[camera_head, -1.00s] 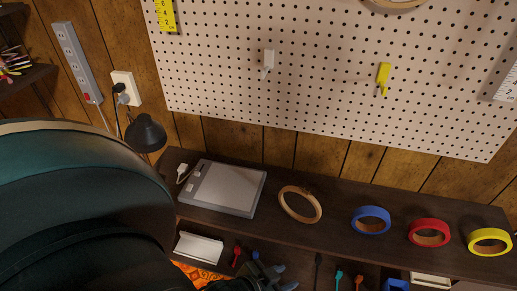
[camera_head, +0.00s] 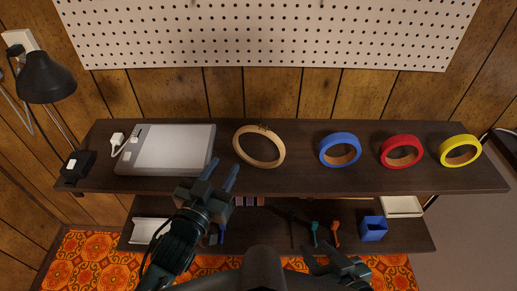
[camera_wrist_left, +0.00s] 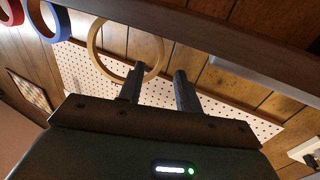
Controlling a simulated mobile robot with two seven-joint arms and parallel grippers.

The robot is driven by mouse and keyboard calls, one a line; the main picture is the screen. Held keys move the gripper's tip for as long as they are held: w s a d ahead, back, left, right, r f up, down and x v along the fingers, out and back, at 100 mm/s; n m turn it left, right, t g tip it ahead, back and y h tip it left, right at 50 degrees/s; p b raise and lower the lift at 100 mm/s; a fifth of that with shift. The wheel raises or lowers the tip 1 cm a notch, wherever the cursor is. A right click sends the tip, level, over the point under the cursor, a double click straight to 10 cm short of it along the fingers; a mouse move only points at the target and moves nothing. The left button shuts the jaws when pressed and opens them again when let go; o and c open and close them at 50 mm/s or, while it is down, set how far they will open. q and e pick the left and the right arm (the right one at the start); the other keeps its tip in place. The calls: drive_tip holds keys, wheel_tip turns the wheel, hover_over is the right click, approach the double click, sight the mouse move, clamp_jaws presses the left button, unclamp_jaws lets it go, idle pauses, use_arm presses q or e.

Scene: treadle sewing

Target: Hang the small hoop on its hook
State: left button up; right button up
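The pegboard (camera_head: 270,30) is above the shelf (camera_head: 300,182). The grey device (camera_head: 170,150) lies left of the hoop. A black lamp (camera_head: 46,78) stands far left. Small tools occupy the lower shelf.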

sight(235, 146)
use_arm(q)
drive_tip(key=x, duration=0.3)
drive_tip(key=shift+w, duration=0.1)
drive_tip(key=shift+x, duration=2.65)
drive_tip(key=shift+a+r, duration=0.1)
drive_tip(key=shift+r, duration=0.05)
drive_tip(key=shift+c, duration=0.3)
clamp_jaws()
